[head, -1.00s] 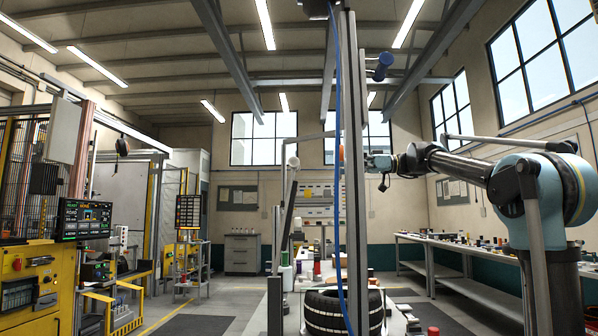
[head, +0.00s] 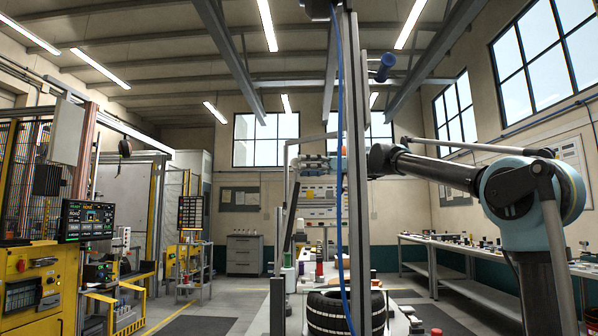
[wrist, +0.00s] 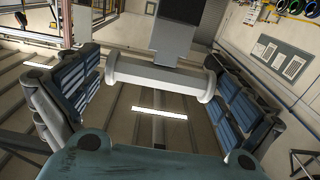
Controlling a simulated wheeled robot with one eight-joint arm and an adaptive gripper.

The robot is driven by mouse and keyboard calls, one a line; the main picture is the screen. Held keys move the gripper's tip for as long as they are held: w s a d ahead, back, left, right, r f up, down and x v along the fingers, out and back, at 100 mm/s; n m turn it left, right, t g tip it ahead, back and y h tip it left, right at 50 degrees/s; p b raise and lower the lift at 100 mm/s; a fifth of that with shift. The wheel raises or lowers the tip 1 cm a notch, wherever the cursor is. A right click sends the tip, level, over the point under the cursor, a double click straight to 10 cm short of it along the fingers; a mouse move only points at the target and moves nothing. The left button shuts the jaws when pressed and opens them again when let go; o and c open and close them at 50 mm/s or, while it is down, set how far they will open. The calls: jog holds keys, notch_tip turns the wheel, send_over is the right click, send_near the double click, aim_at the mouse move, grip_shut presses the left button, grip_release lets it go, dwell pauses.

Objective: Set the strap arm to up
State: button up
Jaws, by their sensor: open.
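The strap arm (head: 291,215) is a thin dark bar left of the upright post in the head view, standing steeply with its top leaning slightly right. Its upper end is at my gripper and partly hidden by it. In the wrist view a pale grey crossbar (wrist: 158,77), apparently its handle, is fixed to a grey bar. My gripper (wrist: 155,100) is open, with a blue-padded finger on each side of the crossbar; I cannot tell whether they touch it. In the head view my gripper (head: 315,163) reaches left behind the post.
The tall grey post (head: 357,200) with a blue hose (head: 339,100) stands in front of my arm. A black tyre (head: 330,312) lies at its foot. A blue handle (head: 384,66) juts out higher up. Yellow machines (head: 40,285) stand left; benches (head: 455,265) run along the right.

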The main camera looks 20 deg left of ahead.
jog(key=shift+x, duration=0.85)
